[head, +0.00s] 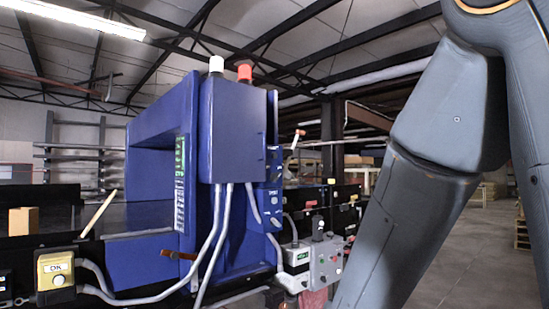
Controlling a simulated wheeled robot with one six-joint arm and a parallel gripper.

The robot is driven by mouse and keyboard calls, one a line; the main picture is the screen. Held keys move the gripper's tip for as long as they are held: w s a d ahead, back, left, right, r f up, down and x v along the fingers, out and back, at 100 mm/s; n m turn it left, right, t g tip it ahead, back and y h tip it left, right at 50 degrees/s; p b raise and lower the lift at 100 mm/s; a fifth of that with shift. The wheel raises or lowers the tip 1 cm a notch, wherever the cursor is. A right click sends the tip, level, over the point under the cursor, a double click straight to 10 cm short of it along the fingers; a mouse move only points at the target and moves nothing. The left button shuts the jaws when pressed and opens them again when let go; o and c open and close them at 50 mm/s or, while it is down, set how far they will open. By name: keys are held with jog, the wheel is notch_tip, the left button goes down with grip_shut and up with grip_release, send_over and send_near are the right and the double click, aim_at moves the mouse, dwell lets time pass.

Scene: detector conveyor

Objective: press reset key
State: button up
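A blue detector housing (232,125) stands over the conveyor in the middle of the head view. On its right side is a narrow blue panel (272,190) with small labels and keys, too small to read. Below it is a grey control box (326,262) with several coloured buttons, green and red among them. I cannot tell which of these keys is the reset key. My arm crosses the right side of the view, its lower link running down beside the grey box. My gripper is out of view.
A yellow box (56,277) with a white button and a label that looks like "OK" is at the lower left. A cardboard box (23,221) sits on the conveyor at left. Grey conduits (213,250) hang before the housing. Open floor (478,258) lies at right.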

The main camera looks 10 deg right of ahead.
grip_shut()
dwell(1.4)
